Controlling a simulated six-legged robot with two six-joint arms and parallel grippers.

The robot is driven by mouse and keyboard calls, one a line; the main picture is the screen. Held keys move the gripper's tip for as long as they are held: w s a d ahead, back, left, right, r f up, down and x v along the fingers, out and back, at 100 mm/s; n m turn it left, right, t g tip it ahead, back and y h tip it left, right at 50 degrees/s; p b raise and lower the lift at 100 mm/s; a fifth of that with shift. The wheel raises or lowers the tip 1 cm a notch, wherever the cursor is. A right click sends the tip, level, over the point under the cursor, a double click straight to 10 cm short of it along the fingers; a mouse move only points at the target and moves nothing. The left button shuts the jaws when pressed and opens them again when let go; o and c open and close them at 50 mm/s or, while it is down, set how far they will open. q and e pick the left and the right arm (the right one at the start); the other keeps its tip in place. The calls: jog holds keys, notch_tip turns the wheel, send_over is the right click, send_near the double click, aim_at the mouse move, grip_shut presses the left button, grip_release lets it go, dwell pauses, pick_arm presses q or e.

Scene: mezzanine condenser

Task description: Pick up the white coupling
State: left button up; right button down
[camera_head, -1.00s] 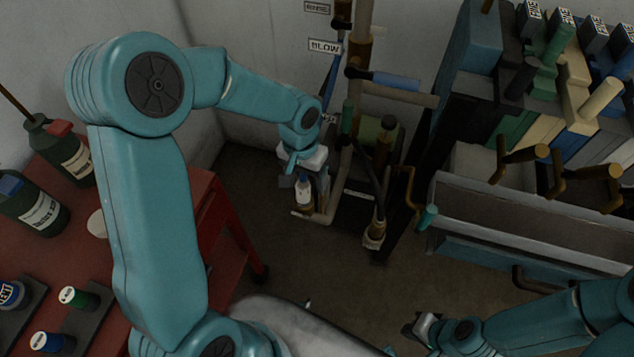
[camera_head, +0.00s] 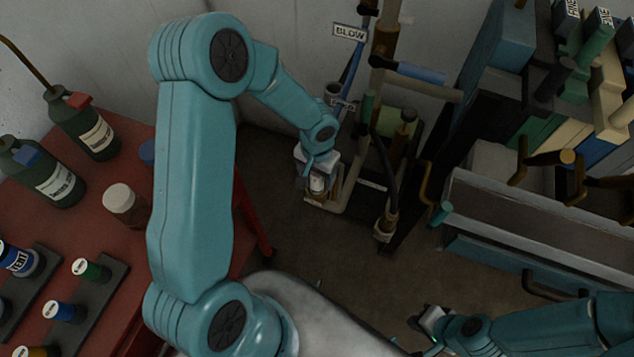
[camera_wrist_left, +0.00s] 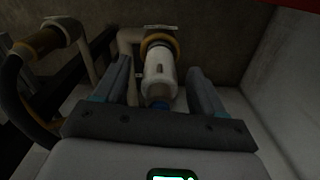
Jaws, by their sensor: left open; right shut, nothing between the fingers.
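The white coupling (camera_wrist_left: 160,76) shows in the left wrist view as a pale cylinder with a yellow-brown ring at its far end, next to a bent pipe. My left gripper (camera_wrist_left: 160,88) is open, with one finger on each side of the coupling and a gap to both. In the head view the coupling (camera_head: 317,184) is a small white piece low on the pipework, right below my left gripper (camera_head: 315,178), which partly hides it. My right gripper (camera_head: 424,322) is shut and empty at the bottom, far from the coupling.
Upright pipes (camera_head: 384,60) and a dark hose rise beside the coupling. A red table (camera_head: 90,185) with bottles and small capped containers stands at left. A metal trough (camera_head: 530,220) and a row of coloured cases stand at right. Floor is open between.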

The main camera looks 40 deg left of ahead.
pick_arm(q)
jog(key=f, duration=0.4)
jog(key=shift+w, duration=0.2)
jog(key=shift+s, duration=0.1)
grip_shut()
jog(key=shift+a, duration=0.1)
jog(key=shift+r, duration=0.1)
